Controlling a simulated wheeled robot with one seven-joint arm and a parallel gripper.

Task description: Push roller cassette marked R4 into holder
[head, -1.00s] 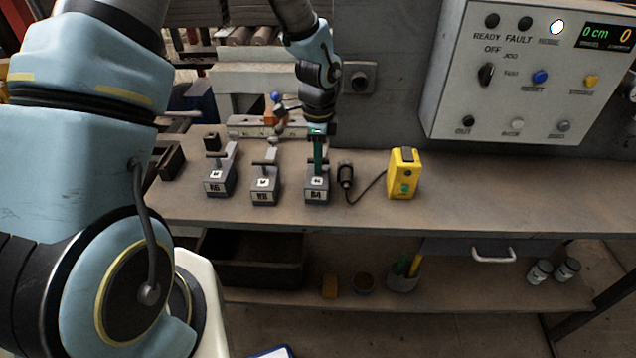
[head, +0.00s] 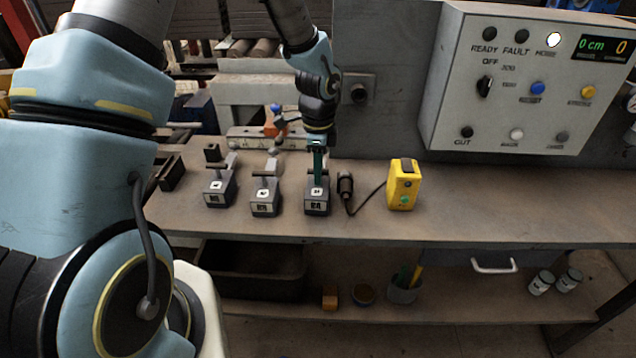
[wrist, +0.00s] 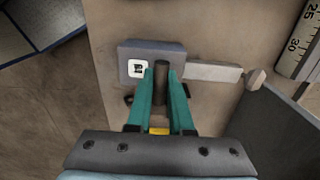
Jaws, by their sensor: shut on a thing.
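The R4 roller cassette (head: 317,203) is a grey block with a white label, standing on the bench as the rightmost of three similar cassettes. My gripper (head: 317,150) comes down over it from above with green fingers. In the wrist view the fingers (wrist: 162,95) are closed on the dark upright handle of the cassette (wrist: 130,50), whose white label shows to the left of them. The cassette appears to rest on the bench top; a small gap beneath cannot be ruled out. I cannot clearly make out a holder for it.
Two more cassettes, middle (head: 265,203) and left (head: 218,190), stand close to the left. A dark cylindrical tool (head: 345,187) is just to the right, with a cable to a yellow box (head: 404,185). A control panel (head: 520,80) hangs behind. The bench's right side is clear.

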